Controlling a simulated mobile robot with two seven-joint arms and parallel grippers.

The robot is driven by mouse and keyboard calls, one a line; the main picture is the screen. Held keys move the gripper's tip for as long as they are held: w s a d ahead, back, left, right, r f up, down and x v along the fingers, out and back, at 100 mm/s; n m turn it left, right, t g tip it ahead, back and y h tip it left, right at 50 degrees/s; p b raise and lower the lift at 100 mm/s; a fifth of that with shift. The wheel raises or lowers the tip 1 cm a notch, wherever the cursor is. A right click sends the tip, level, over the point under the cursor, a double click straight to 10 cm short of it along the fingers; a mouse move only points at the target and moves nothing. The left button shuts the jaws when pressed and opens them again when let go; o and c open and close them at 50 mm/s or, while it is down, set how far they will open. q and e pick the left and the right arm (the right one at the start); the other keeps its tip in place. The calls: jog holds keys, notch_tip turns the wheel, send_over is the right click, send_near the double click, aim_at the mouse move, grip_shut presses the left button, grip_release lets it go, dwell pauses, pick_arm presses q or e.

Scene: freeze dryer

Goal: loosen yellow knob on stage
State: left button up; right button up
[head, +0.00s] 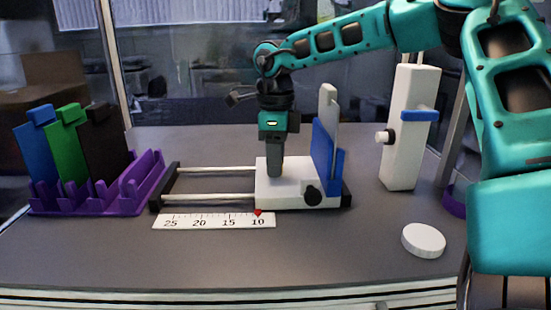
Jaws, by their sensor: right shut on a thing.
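The stage (283,198) is a white block on two metal rails, at its right end. My right gripper (274,174) points straight down onto the top of the stage, with its fingers shut. The yellow knob itself does not show; the fingers cover the spot where they grip on the stage top. A black knob (313,195) sits on the front face of the stage. A blue holder with a pale upright plate (328,110) stands at the stage's right side. My left gripper is not in view.
A ruler (200,222) lies in front of the rails, with a red pointer near 10. A purple rack (100,205) with blue, green and black plates stands at left. A white post (409,140) and round white cap (423,240) are at right.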

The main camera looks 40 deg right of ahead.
jog(key=o, duration=1)
jog(key=shift+o, duration=0.2)
notch_tip(320, 180, up, 13)
jog(key=p, duration=0.1)
